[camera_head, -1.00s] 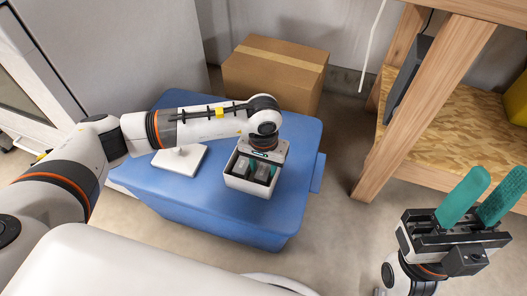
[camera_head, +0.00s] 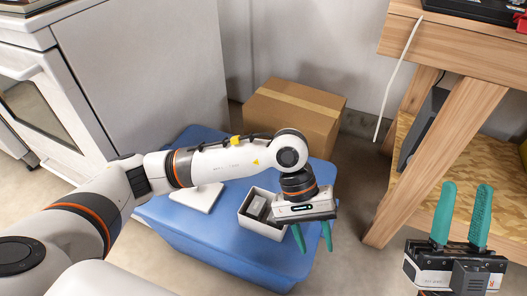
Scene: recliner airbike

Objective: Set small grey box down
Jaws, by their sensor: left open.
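A small grey box (camera_head: 256,207) sits inside an open white box (camera_head: 257,226) on top of the blue bin (camera_head: 190,238). My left gripper (camera_head: 312,240) is just right of the white box, with its green fingers apart and pointing down. Nothing shows between them. Its body hides the right part of the white box. My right gripper (camera_head: 461,216) is at the lower right, its green fingers pointing up, apart and empty.
A flat white object (camera_head: 205,198) lies on the blue bin, partly behind my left arm. A cardboard box (camera_head: 293,120) stands behind the bin. A wooden workbench (camera_head: 435,165) is on the right and a grey cabinet (camera_head: 150,70) on the left.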

